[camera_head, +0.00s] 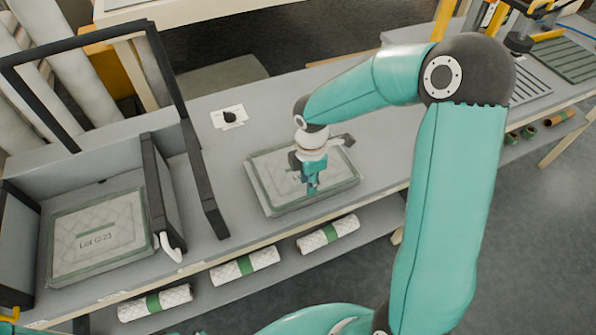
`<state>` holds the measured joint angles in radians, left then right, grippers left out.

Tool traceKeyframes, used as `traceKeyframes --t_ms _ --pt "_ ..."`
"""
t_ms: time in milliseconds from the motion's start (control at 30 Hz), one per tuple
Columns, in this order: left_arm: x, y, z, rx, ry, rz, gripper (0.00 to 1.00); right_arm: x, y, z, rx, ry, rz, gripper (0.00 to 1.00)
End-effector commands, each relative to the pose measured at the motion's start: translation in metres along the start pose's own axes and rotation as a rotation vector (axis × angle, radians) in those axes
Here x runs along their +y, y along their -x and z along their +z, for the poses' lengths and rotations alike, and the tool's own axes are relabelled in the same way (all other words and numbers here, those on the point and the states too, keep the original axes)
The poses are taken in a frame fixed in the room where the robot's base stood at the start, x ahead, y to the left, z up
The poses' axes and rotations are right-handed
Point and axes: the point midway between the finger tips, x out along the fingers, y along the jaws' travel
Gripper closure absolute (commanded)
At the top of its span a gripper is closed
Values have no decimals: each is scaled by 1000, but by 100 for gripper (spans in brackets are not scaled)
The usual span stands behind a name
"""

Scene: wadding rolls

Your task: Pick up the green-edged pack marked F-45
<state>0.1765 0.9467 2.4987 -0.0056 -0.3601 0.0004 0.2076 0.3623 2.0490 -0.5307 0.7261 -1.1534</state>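A flat, pale quilted pack with green edges (341,183) lies on the grey bench near the middle. My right gripper (312,188) points down over this pack and hides part of its top. Its fingers look close together, but I cannot tell whether they are open, shut or touching the pack. No F-45 marking is readable on it. A second quilted pack with a green edge (122,250) lies in the open bay at left; its label seems to read "Lot G-21". My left gripper is not in view.
A dark-framed guard (205,190) stands between the bay and the middle pack. A small card with a black mark (229,117) lies behind the pack. Rolls with green bands (245,265) lie on the lower shelf. Slatted trays (570,58) sit at the far right.

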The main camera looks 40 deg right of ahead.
Motion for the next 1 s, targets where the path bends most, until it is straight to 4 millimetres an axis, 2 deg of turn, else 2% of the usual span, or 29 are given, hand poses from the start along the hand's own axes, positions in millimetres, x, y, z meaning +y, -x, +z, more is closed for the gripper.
traceKeyframes --t_ms 300,600,767,1000 --pt "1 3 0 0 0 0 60 -4 -42 -2 1 1 -5 75" --pt "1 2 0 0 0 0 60 -4 -48 -2 2 0 -2 75" --pt "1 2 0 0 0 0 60 -4 -48 -2 2 0 -2 100" --pt "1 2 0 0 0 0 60 -3 -47 -2 2 1 -2 100"
